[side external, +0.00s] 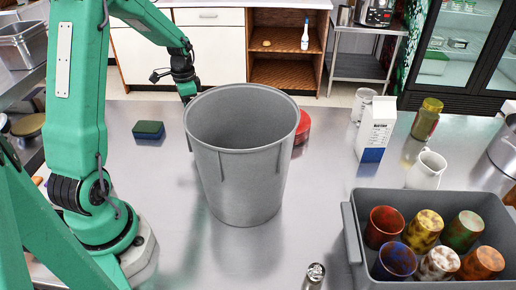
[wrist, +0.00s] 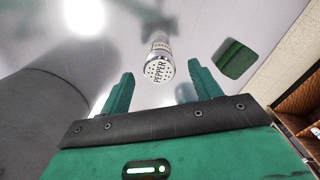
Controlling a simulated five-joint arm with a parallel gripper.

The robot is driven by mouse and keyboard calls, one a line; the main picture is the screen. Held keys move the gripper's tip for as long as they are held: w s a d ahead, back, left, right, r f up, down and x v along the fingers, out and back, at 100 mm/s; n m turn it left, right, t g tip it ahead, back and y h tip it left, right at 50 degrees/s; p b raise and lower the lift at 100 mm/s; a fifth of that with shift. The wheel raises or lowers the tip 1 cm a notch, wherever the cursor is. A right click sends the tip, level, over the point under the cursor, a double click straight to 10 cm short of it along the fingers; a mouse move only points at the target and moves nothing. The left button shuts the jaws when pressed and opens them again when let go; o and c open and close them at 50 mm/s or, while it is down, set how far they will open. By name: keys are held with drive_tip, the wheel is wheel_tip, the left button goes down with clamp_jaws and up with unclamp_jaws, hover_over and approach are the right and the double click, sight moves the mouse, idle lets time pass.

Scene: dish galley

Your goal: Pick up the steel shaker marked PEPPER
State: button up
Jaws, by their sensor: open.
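The steel shaker (wrist: 160,66) marked PEPPER shows in the wrist view, its perforated top facing the camera. It stands on the steel counter between and beyond my fingers. My gripper (wrist: 160,80) is open and empty, one finger on each side of the shaker in the picture, with no contact visible. In the side view my gripper (side external: 188,97) is low behind the grey bin's left rim, and its tips are partly hidden. The PEPPER shaker is not visible there. A different-placed steel shaker (side external: 314,276) stands at the front edge; its marking cannot be read.
A tall grey bin (side external: 238,160) stands close to my gripper and fills the wrist view's left side (wrist: 40,115). A green sponge (side external: 148,130) lies left of the bin. A carton (side external: 376,130), a white jug (side external: 427,170) and a grey crate (side external: 352,235) of cups are at right.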

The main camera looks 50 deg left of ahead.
drive_tip(key=shift+f, duration=1.15)
drive_tip(key=shift+w+d+f, duration=0.1)
drive_tip(key=shift+f, duration=2.5)
drive_tip(key=c, duration=1.1)
drive_tip(key=shift+r, duration=0.1)
